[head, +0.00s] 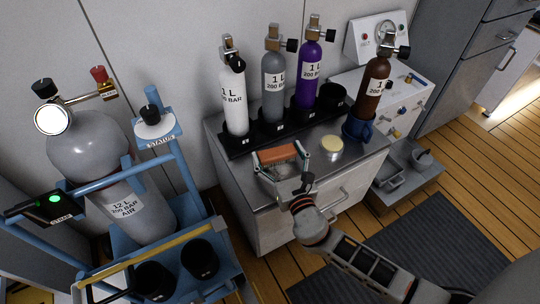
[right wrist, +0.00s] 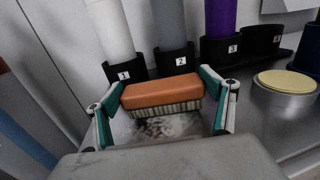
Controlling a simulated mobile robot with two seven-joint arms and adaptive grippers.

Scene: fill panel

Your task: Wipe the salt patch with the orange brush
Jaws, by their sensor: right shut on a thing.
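The orange brush (head: 277,154) has an orange block top and pale bristles below. My right gripper (head: 282,163) is shut on it over the steel counter top, with one finger at each end of the block. In the right wrist view the brush (right wrist: 162,95) sits between the fingers of the gripper (right wrist: 166,100), bristles down. The salt patch (right wrist: 165,127) shows as a whitish smear on the counter just under and in front of the bristles. Whether the bristles touch the counter is hard to tell. My left gripper is not in view.
Behind the brush stands a black numbered rack (head: 255,140) with white, grey and purple cylinders. A round tin with a yellow top (head: 332,146) stands to the right, near a blue cup (head: 357,128) holding a brown cylinder. A blue cylinder cart (head: 190,190) stands left.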

